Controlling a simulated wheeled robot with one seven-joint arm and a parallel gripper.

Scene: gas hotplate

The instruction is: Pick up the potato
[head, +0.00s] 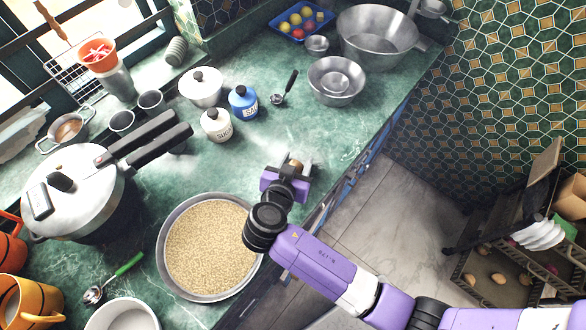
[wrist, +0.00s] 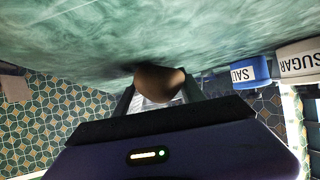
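A small brown potato (wrist: 158,82) shows at the middle of the wrist view, against the green counter. In the head view the potato (head: 296,163) is a small brown patch near the counter's right edge. My gripper (head: 291,168) is down at the potato, its fingers apart on either side of it. In the wrist view my gripper (wrist: 157,95) has one finger left and one right of the potato. I cannot tell whether either finger touches it. The potato's near part is hidden by my gripper.
A wide pan of grain (head: 210,248) stands just left of my arm. The sugar jar (head: 216,125), salt jar (head: 243,102) and a small black-handled scoop (head: 284,90) are behind. A metal bowl (head: 337,80) stands farther back. The counter drops off to the right.

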